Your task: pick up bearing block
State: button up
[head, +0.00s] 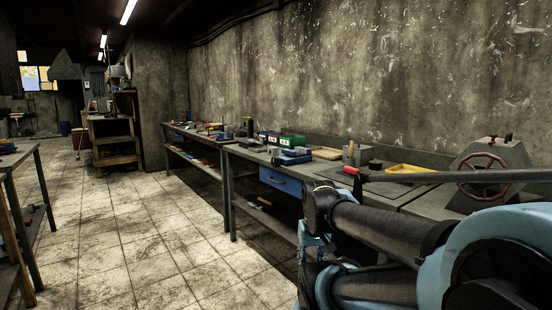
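I cannot tell for sure which thing is the bearing block. Several small parts stand on the long workbench (238,150) along the right wall. Among them are a small dark block (375,164) and blue pieces (291,157). All are small in the picture and hard to make out. My arm fills the lower right and hides part of the bench. I cannot make out my gripper in this view.
The bench also bears a yellow tray (408,169), a dark plate (338,176) and a machine with a red handwheel (483,177). A blue drawer (281,181) is under the top. Another table (16,158) stands at left. The tiled floor (150,235) between is clear.

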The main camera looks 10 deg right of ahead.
aim_at(274, 151)
jog(key=u, duration=0.8)
jog(key=i, duration=2.65)
jog(key=z, duration=0.55)
